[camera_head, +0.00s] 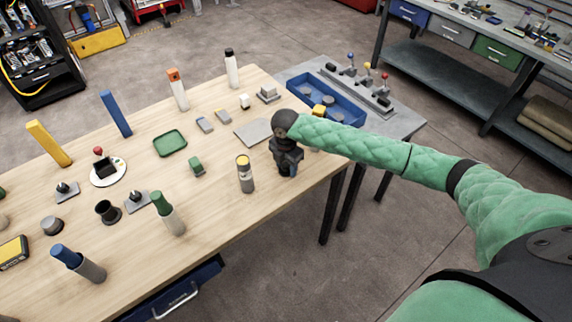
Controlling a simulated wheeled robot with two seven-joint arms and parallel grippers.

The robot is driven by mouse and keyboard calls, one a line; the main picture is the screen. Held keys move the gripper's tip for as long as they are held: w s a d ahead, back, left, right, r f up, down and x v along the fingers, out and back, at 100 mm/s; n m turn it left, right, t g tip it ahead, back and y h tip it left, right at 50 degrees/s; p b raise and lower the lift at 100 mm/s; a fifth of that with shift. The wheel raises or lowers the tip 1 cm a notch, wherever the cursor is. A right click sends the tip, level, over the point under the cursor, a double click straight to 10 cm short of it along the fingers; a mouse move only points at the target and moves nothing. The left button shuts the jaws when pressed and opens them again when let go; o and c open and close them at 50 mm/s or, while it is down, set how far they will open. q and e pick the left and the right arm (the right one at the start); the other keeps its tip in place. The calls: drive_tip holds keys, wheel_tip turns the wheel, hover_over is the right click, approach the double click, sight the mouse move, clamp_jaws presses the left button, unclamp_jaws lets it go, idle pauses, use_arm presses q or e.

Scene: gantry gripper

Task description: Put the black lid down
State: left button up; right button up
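My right gripper (287,166) hangs over the right front edge of the wooden table, on the end of my green-sleeved arm. The hand hides its fingertips, so I cannot tell whether it is open or shut, or whether it holds the black lid. A white bottle (232,72) at the back of the table has a black top (229,51). A grey bottle with a yellow top (245,174) stands upright just left of my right gripper. No loose black lid shows clearly. My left gripper is not in view.
A flat grey plate (252,133) lies behind the gripper, with a green tray (170,143) and a small green block (196,166) to the left. A green-topped bottle (168,214) stands nearer the front. A blue bin (333,107) sits on the grey side table.

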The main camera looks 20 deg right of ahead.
sight(286, 164)
drive_tip(key=o, duration=0.3)
drive_tip(key=shift+r, duration=0.15)
drive_tip(key=shift+r, duration=0.25)
wheel_tip(286, 164, up, 4)
drive_tip(key=b, duration=0.2)
drive_tip(key=shift+b, duration=0.3)
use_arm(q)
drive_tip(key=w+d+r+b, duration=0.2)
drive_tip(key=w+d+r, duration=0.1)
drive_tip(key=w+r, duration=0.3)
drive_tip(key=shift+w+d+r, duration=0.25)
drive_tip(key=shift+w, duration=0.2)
use_arm(e)
drive_tip(key=shift+r, duration=3.75)
